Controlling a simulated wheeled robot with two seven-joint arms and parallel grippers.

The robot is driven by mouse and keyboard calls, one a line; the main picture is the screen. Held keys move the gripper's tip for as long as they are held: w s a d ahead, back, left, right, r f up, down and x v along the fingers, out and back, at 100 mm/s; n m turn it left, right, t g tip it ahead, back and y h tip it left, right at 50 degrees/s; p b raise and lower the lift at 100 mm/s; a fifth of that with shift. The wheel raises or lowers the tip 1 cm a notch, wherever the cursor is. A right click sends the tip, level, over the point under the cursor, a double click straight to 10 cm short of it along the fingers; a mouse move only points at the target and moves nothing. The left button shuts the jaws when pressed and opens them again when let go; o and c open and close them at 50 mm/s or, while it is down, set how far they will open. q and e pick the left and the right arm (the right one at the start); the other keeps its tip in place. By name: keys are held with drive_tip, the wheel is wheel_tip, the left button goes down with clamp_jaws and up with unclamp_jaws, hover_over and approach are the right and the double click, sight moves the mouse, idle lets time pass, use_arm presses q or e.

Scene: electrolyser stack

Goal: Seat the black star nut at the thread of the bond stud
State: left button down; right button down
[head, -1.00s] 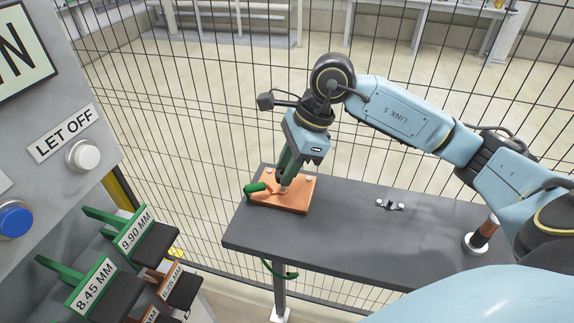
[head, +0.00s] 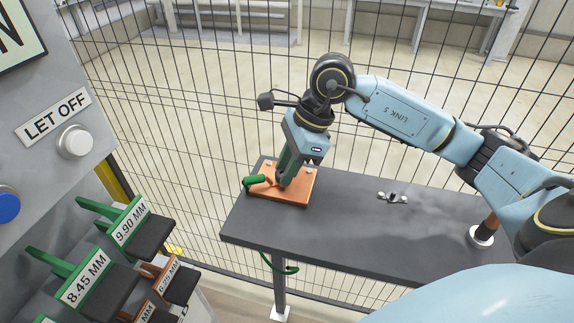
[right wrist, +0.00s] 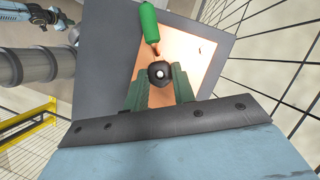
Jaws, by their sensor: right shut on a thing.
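The black star nut (right wrist: 160,73) shows in the right wrist view between the green fingers of my right gripper (right wrist: 160,85), which is shut on it. A pale round spot shows at the nut's centre; I cannot tell whether it is the end of the bond stud or the nut's bore. In the head view my right gripper (head: 281,182) points down at the orange plate (head: 297,197) on the bench. The fingers hide the nut and the stud there. Whether the nut touches the thread cannot be told. My left gripper is not in view.
A green-sleeved cable end (head: 255,181) with a copper-coloured tip lies on the plate, close to the nut. The dark bench (head: 345,225) is mostly clear, with a small metal part (head: 392,198) right of the plate. A mesh fence (head: 210,110) stands behind; a labelled panel (head: 45,110) is at left.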

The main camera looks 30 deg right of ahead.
drive_tip(key=c, duration=1.1)
unclamp_jaws()
drive_tip(key=shift+r, duration=0.1)
